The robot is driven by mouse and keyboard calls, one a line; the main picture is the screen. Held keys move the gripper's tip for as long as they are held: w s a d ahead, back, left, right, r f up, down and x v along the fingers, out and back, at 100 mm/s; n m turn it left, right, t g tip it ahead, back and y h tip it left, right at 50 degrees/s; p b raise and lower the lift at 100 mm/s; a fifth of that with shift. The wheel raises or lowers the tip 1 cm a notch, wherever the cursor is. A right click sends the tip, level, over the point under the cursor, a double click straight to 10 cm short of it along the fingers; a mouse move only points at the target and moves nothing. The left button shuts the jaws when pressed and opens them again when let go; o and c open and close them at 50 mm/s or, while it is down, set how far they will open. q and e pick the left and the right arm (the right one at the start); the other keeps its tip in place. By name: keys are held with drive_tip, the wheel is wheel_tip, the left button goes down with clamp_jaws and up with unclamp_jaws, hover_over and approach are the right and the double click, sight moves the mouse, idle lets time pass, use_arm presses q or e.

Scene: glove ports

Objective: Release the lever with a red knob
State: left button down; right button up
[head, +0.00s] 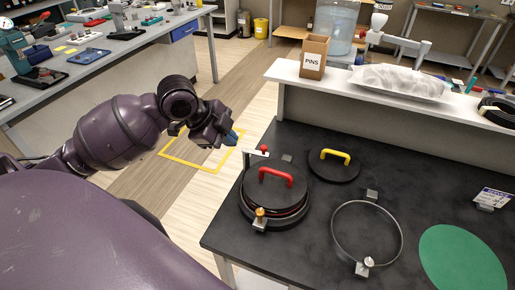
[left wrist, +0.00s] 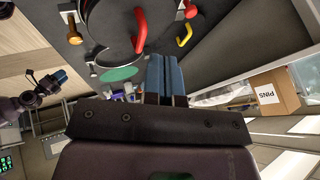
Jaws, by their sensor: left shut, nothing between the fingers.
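The red knob (head: 264,149) sits on a small pale lever at the back left edge of the round port. It also shows at the top of the left wrist view (left wrist: 191,9). The port's black lid (head: 283,186) carries a red arched handle (head: 276,173). My left gripper (head: 233,137) is shut and empty, to the left of the knob and apart from it. Its blue fingers (left wrist: 165,76) show together in the left wrist view. My right gripper (left wrist: 58,78) shows small at the left of that view; its opening is unclear.
A brass-coloured knob (head: 260,213) stands at the port's front. A lid with a yellow handle (head: 335,155), an open metal ring (head: 334,237) and a green disc (head: 460,258) lie on the black bench. A PINS box (head: 313,57) stands on the shelf behind.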

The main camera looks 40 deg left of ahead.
use_arm(q)
approach(268, 156)
drive_tip(key=s+f, duration=0.1)
drive_tip(key=s+d+f, duration=0.1)
drive_tip(key=f, duration=0.1)
drive_tip(key=shift+s+d, duration=0.1)
drive_tip(key=shift+d, duration=0.25)
drive_tip(key=w, duration=0.1)
drive_tip(key=w+p, duration=0.1)
drive_tip(key=w, duration=0.1)
drive_tip(key=shift+a+f, duration=0.2)
drive_tip(key=shift+f, duration=0.2)
drive_tip(key=shift+w+a+f, duration=0.1)
drive_tip(key=shift+w, duration=0.45)
drive_tip(key=shift+w, duration=0.15)
drive_tip(key=shift+w, duration=0.1)
